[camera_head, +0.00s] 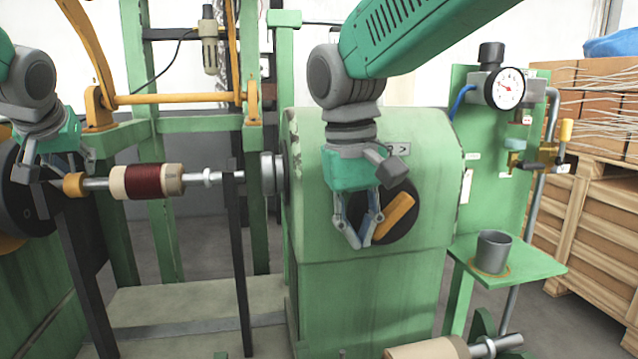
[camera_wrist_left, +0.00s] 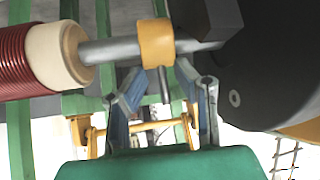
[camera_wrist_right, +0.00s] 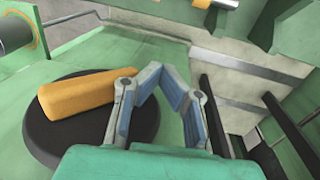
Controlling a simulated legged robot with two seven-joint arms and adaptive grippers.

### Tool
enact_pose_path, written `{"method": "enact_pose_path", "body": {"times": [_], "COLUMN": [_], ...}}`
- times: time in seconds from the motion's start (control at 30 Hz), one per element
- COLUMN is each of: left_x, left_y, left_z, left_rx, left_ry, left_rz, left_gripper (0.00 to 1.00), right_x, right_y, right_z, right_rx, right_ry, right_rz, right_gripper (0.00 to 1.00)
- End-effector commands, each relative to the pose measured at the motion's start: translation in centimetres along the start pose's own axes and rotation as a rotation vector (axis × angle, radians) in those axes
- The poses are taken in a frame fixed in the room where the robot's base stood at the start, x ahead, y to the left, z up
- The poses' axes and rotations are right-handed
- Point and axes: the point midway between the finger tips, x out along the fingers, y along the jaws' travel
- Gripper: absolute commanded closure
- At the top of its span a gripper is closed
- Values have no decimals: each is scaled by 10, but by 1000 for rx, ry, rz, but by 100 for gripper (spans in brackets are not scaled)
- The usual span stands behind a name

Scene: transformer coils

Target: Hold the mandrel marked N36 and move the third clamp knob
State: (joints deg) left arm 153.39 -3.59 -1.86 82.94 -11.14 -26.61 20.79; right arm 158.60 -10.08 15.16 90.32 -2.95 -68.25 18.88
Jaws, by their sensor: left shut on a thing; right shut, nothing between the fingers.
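A steel mandrel (camera_head: 202,177) lies level in the winding machine, carrying a coil of dark red wire (camera_head: 143,181) between pale end pieces. I cannot read a mark N36. An orange collar (camera_wrist_left: 157,42) with a short steel pin sits on the shaft at the left end. My right gripper (camera_head: 358,238) is shut and empty, in front of a black disc (camera_wrist_right: 60,135) with an orange handle (camera_wrist_right: 88,95), just beside the handle.
A green machine housing (camera_head: 390,290) stands behind my right gripper. A grey cup (camera_head: 494,252) stands on a green shelf (camera_head: 540,265) at the right, below a pressure gauge (camera_head: 505,88). Another pale roll (camera_head: 428,350) lies at the bottom edge. Dark upright bars (camera_head: 236,260) stand under the mandrel.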

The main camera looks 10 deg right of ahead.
Motion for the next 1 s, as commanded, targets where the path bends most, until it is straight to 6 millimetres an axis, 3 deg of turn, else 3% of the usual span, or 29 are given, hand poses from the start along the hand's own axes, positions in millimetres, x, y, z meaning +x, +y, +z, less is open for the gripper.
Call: {"method": "enact_pose_path", "body": {"times": [1.0], "left_x": [0], "left_y": [-2], "left_z": [-1], "left_rx": [-2], "left_ry": [1], "left_rz": [-3], "left_gripper": [100], "right_x": [10], "right_y": [4], "right_z": [0], "right_rx": [1], "right_ry": [-3], "right_rz": [129], "right_gripper": [100]}}
